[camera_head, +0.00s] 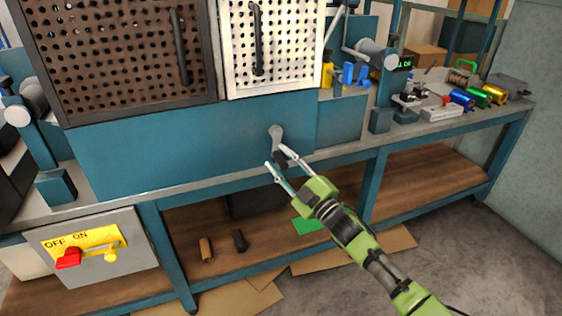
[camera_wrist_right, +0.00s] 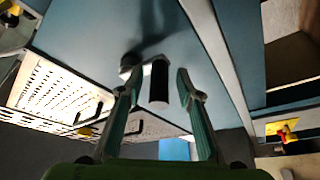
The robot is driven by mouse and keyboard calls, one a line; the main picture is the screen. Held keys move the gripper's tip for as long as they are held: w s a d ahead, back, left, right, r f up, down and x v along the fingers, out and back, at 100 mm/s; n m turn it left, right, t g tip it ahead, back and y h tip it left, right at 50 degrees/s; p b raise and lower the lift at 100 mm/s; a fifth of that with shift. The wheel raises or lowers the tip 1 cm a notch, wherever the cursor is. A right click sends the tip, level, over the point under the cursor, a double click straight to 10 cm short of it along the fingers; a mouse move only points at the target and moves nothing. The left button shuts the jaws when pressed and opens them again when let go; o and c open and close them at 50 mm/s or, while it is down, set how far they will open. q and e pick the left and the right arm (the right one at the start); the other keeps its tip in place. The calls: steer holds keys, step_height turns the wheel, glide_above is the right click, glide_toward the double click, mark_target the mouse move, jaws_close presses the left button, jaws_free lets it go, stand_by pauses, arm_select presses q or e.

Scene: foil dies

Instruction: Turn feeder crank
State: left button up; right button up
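The feeder crank (camera_head: 276,133) is on the blue front panel below the perforated doors, with a grey hub and arm. Its dark handle (camera_wrist_right: 159,82) shows in the right wrist view, sticking out toward the gripper. My right gripper (camera_head: 277,157) is open, with its fingertips at the crank. In the right wrist view, my right gripper (camera_wrist_right: 154,86) has one finger on each side of the handle, with gaps visible, so it is not clamped. In the head view the handle is partly hidden by the fingers. My left gripper is not in view.
A dark perforated door (camera_head: 120,60) and a white one (camera_head: 270,45) stand above the crank. A switch box (camera_head: 93,255) with a red knob is at lower left. Coloured rolls (camera_head: 478,98) lie on the bench at right. Cardboard lies on the floor below.

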steer(key=v, duration=1.2)
